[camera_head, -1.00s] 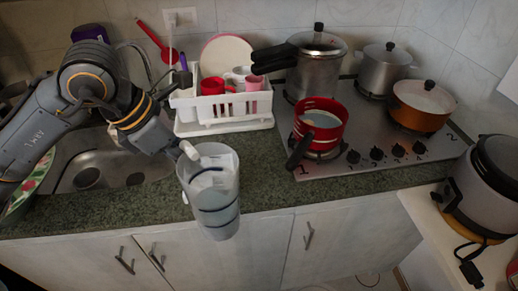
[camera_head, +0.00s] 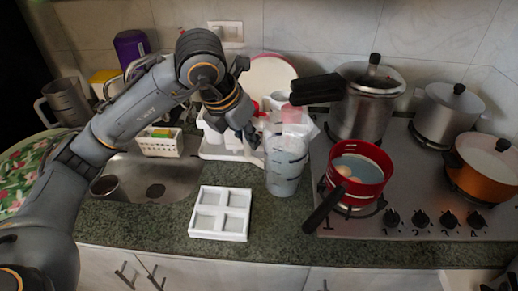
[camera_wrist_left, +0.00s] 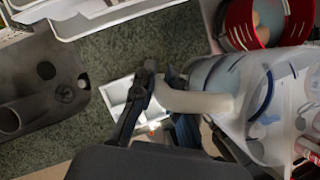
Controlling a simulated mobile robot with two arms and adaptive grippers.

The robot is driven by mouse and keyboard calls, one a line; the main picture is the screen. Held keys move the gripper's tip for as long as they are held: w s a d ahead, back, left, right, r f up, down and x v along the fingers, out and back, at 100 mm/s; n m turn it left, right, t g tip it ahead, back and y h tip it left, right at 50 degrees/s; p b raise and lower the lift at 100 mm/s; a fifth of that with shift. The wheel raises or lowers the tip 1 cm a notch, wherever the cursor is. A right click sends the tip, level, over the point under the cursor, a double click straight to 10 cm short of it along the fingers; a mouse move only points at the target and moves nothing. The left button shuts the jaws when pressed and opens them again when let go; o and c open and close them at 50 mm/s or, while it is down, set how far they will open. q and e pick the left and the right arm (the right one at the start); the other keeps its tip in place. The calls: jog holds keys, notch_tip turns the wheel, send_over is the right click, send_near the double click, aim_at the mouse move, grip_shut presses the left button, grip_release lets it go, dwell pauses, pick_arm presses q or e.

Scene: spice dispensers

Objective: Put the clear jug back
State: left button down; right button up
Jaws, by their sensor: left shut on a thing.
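The clear jug (camera_head: 286,172) is upright or nearly so, above the counter left of the stove, with dark markings on its side. My left gripper (camera_head: 254,137) is at the jug's left side, shut on its pale handle. In the left wrist view the gripper (camera_wrist_left: 160,95) is around the handle (camera_wrist_left: 198,101), and the clear jug body (camera_wrist_left: 262,100) fills the right side. I cannot tell whether the jug's base touches the counter. My right gripper is not in view.
A white four-part tray (camera_head: 231,236) lies on the counter front-left of the jug. The white dish rack (camera_head: 222,152) is behind the gripper. The red pot (camera_head: 369,189) with its black handle (camera_head: 322,211) is close on the right. The sink (camera_head: 166,183) is to the left.

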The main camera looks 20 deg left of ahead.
pick_arm(q)
jog(key=w+a+f+p, duration=0.1)
jog(key=w+f+p, duration=0.2)
jog(key=w+f, duration=0.4)
notch_tip(320, 180, down, 3)
jog(key=shift+w+a+f, duration=0.1)
jog(key=shift+w+a, duration=0.05)
jog(key=shift+a, duration=0.05)
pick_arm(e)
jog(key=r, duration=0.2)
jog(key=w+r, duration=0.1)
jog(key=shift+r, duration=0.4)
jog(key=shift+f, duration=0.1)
pick_arm(q)
jog(key=c, duration=1.4)
grip_release()
jog(key=shift+f, duration=0.1)
jog(key=shift+o, duration=0.2)
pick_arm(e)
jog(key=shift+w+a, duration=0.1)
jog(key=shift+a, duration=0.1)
